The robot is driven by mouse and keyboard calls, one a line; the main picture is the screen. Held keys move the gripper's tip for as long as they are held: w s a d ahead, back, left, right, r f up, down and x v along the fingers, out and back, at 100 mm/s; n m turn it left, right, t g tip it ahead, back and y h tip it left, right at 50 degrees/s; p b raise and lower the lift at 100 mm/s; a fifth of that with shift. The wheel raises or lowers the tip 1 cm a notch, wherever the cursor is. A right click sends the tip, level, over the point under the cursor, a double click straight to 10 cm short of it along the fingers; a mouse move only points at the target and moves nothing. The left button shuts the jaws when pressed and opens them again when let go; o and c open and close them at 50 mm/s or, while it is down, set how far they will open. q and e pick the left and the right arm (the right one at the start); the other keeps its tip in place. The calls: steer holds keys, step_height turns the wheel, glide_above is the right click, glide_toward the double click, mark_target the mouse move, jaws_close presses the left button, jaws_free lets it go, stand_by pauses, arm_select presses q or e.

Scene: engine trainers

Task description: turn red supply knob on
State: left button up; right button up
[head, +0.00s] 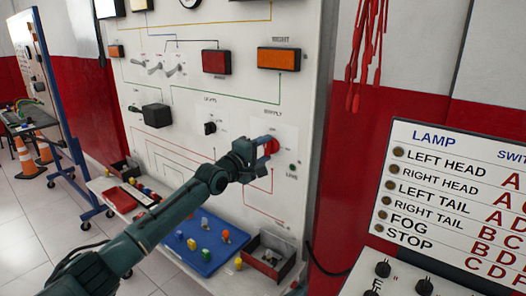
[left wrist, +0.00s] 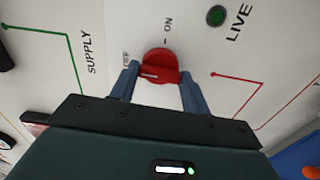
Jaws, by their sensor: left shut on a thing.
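The red supply knob (head: 271,146) is on the white upright panel, beside the word SUPPLY. In the left wrist view the knob (left wrist: 159,64) sits between the two blue-grey fingers of my left gripper (left wrist: 159,80), which is shut on it. The knob's white mark lies toward the left, on the side of the OFF label; the ON label (left wrist: 168,24) is above it. The LIVE lamp (left wrist: 215,15) is dark green. In the head view my left gripper (head: 258,148) covers part of the knob. My right gripper is not in view.
Below the panel are a blue tray (head: 205,262) with small coloured parts and an open box (head: 270,262) on a shelf. A black knob (head: 210,128) is left of the red one. A lamp chart board (head: 455,190) stands at right, and red leads (head: 366,50) hang on the wall.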

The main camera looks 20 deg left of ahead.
arm_select(q)
steer(key=m+b, duration=0.1)
steer(key=m, duration=0.3)
steer(key=shift+m, duration=0.3)
steer(key=m, duration=0.4)
steer(key=shift+m, duration=0.3)
steer(key=m, duration=0.4)
steer(key=shift+m+p, duration=0.75)
steer(key=shift+m, duration=1.35)
steer(key=o, duration=1)
steer(key=shift+b+v, duration=1.1)
steer(key=shift+v, duration=5.5)
